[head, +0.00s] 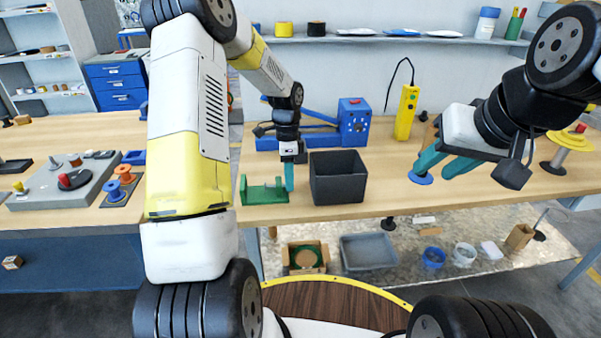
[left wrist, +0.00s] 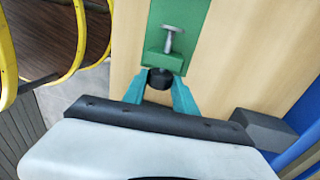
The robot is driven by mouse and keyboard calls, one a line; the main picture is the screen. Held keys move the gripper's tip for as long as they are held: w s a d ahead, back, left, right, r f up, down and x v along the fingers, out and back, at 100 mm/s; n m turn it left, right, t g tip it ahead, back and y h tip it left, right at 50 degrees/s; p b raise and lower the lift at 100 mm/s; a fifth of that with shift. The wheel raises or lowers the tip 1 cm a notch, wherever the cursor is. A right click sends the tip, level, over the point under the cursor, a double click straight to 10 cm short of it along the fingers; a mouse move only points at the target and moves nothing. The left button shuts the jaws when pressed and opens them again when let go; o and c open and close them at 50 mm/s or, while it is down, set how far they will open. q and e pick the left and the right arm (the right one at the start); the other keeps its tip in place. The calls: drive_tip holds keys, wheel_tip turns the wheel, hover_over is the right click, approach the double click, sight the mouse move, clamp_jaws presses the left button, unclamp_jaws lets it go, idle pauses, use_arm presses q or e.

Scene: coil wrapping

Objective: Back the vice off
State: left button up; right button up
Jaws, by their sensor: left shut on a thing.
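The green vice (head: 264,193) sits near the front edge of the workbench, left of the black bin. In the left wrist view its green body (left wrist: 182,24) shows a grey T-shaped piece (left wrist: 171,39) and a dark round knob (left wrist: 160,79) at its end. My left gripper (head: 289,185) points down at the right end of the vice. In the left wrist view its teal fingers (left wrist: 160,83) are shut on the dark knob, one on each side.
A black bin (head: 338,190) stands close to the right of my left gripper. Behind are a blue machine (head: 354,122) and a yellow control box (head: 406,112). A blue disc (head: 420,179) lies under my right gripper. Bins and a box stand below the bench.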

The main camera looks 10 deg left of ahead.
use_arm(q)
drive_tip(key=shift+s+t, duration=0.1)
drive_tip(key=shift+t, duration=0.6)
drive_tip(key=shift+s+d+t+y, duration=0.1)
drive_tip(key=shift+s+t+y, duration=0.15)
drive_tip(key=shift+t, duration=0.35)
drive_tip(key=shift+s+d+t+y, duration=0.1)
drive_tip(key=shift+t+y, duration=0.25)
drive_tip(key=shift+t, duration=0.25)
drive_tip(key=shift+a+t, duration=0.1)
drive_tip(key=shift+t, duration=0.4)
